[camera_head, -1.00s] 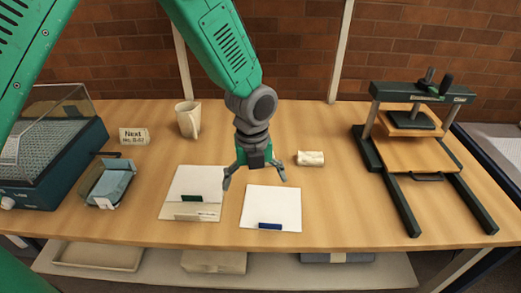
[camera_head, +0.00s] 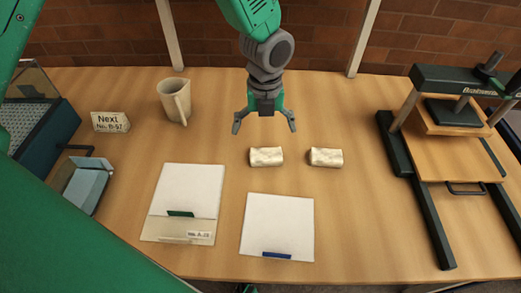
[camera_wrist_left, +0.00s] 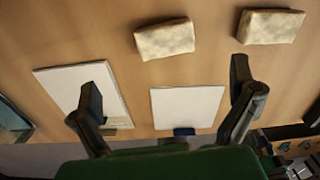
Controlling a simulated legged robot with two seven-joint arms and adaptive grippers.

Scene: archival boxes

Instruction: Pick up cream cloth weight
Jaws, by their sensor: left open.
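Two cream cloth weights lie on the wooden table, side by side and apart: the left weight (camera_head: 266,156) and the right weight (camera_head: 326,157). Both are small, pillow-shaped and mottled. My left gripper (camera_head: 265,124) is open and empty, with its fingers spread, and appears just behind the left weight in the head view. In the left wrist view, the two weights (camera_wrist_left: 165,39) (camera_wrist_left: 270,27) show beyond the open fingers of my left gripper (camera_wrist_left: 166,86). Neither weight is between the fingertips. My right gripper is not in view.
A white folder with a green tab (camera_head: 190,188) and a white sheet with a blue tab (camera_head: 278,225) lie in front of the weights. A cream mug (camera_head: 174,100), a sign (camera_head: 110,122) and a blue tray (camera_head: 88,185) stand left. A green press (camera_head: 430,150) stands right.

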